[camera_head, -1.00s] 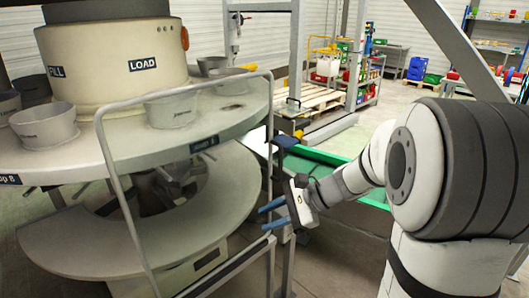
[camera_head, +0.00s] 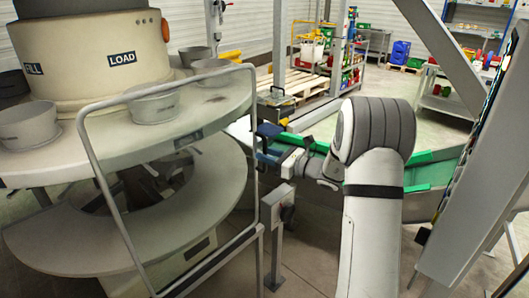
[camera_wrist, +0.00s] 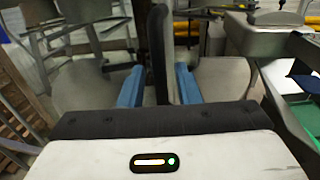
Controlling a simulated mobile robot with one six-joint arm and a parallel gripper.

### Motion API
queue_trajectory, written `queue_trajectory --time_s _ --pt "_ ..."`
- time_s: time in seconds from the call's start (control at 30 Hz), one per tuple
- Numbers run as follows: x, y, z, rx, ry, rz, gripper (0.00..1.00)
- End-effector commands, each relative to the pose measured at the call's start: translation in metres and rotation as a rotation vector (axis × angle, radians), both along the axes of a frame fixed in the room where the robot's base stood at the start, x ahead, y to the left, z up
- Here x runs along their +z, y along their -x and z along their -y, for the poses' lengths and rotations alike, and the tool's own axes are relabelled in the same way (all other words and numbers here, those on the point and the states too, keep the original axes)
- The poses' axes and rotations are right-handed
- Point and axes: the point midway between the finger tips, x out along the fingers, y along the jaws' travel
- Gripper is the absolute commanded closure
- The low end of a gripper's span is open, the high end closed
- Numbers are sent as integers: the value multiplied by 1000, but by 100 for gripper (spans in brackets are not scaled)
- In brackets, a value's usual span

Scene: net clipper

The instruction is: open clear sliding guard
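The clear guard is a see-through panel in a rounded grey tube frame (camera_head: 256,130), standing in front of the round machine (camera_head: 110,150) in the head view. Its panel lets the machine show through. My gripper (camera_head: 264,158) is at the frame's right upright, partly lost against dark parts behind. In the wrist view, the two blue fingers of my gripper (camera_wrist: 158,88) stand apart. A dark upright bar (camera_wrist: 160,50) shows between them, apparently the frame's edge. Gaps show on both sides of it, so the fingers look open around it; contact cannot be told.
A grey post with a box (camera_head: 277,215) stands just right of the guard. A green-edged conveyor (camera_head: 425,172) lies behind my arm. Cups (camera_head: 155,105) sit on the machine's round table. Pallets (camera_head: 300,82) and shelves stand further back.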

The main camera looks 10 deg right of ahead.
Motion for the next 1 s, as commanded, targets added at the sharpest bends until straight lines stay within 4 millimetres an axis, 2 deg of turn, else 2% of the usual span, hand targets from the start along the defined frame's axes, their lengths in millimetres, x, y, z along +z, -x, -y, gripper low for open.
queue_trajectory --time_s 0.13,0.4,0.77,1.0 --pt "0 -6 -7 1 0 0 70" --pt "0 -7 -8 0 0 0 71" --pt "0 -7 -7 -1 0 0 100" --pt "0 -7 -7 -1 1 -1 100"
